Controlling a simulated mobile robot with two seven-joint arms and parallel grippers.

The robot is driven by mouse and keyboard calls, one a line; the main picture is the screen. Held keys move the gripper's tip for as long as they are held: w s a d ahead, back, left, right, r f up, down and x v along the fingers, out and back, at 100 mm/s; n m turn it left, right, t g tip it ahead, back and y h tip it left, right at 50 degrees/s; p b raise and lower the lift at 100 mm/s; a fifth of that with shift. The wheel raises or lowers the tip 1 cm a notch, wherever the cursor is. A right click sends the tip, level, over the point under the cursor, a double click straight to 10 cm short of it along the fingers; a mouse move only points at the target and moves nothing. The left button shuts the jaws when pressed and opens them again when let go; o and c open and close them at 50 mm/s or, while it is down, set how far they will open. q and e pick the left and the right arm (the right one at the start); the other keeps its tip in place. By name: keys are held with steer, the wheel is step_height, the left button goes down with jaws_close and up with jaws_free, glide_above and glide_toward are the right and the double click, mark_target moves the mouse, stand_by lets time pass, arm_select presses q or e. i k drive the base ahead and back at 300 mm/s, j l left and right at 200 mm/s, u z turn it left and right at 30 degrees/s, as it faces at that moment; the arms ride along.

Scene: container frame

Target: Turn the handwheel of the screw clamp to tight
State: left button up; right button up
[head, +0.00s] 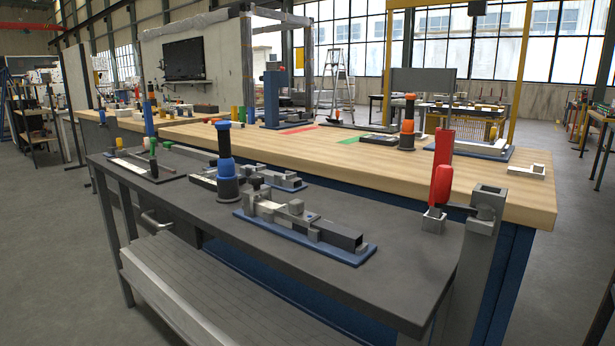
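No part is plainly recognisable as the handwheel of the screw clamp. A grey bracket (487,203) stands at the right corner of the dark bench, with a dark round part and a short rod reaching left. Beside it stands an upright red handle-like part (441,170) on a small grey block (434,220). A grey vise-like device (290,215) lies on a blue plate (300,238) at the bench's middle. I cannot tell which of these is the screw clamp, or how tight it is. Neither of my grippers is in view.
The dark bench (390,270) has bare room at its front right. A blue and black upright tool (226,165) stands behind the vise-like device. A wooden-topped bench (330,150) adjoins behind, with an orange and black tool (408,125). A slatted shelf (185,285) is below.

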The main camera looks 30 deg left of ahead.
mark_target(256, 179)
steer(key=j+z, duration=0.25)
steer(key=j, duration=0.25)
steer(key=k+j+z, duration=0.1)
steer(key=j+z, duration=0.2)
steer(key=j, duration=0.25)
steer(key=k+j, duration=0.1)
steer(key=j, duration=0.25)
steer(key=j+z, duration=0.1)
steer(key=j, duration=0.25)
steer(key=k+j, duration=0.15)
steer(key=j, duration=0.2)
